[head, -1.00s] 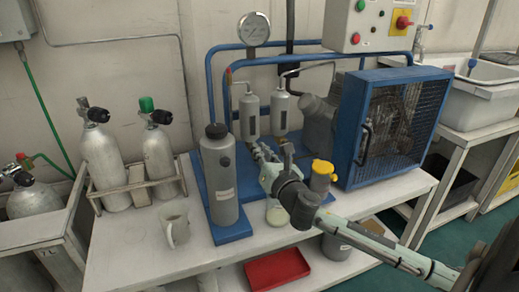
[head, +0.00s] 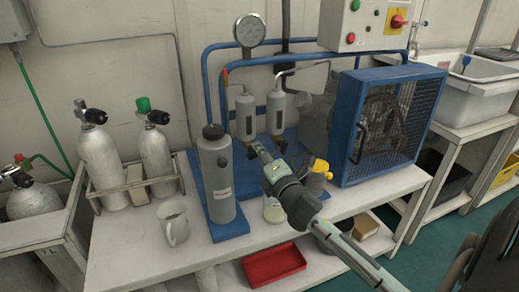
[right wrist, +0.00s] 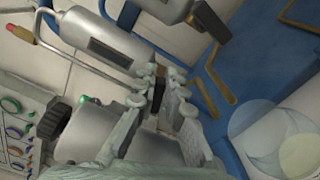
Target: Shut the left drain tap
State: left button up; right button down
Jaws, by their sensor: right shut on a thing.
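Two grey filter cylinders with dark windows hang side by side on the blue panel. The left filter (head: 245,115) is above my right gripper (head: 260,151); it also shows in the right wrist view (right wrist: 100,42). My right gripper, in the right wrist view (right wrist: 162,80), is shut on a small part at the lower end of the left filter, which looks like the left drain tap (right wrist: 163,98). The fingers hide most of the tap, so its lever angle cannot be told. The right filter (head: 277,112) stands just to the right, apart from the gripper. My left gripper is out of view.
A grey tank (head: 217,180) with a black cap stands close left of the gripper. A pale jar (head: 273,211) and a yellow-topped container (head: 318,175) stand near my right arm. The blue caged compressor (head: 390,125) is on the right. A mug (head: 174,224) sits front left.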

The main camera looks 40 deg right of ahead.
jog(key=m, duration=0.3)
jog(key=shift+f+p, duration=0.25)
jog(key=shift+p, duration=0.1)
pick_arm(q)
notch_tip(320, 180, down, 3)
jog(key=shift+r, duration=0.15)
pick_arm(e)
jog(key=shift+d+m, duration=0.1)
jog(key=shift+m, duration=0.4)
jog(key=shift+f, duration=0.1)
jog(key=c, duration=1.6)
grip_release()
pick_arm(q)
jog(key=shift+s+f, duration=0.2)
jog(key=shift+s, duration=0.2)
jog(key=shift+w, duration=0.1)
pick_arm(e)
jog(key=shift+s, duration=0.15)
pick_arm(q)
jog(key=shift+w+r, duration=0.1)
pick_arm(e)
jog(key=v, duration=1.2)
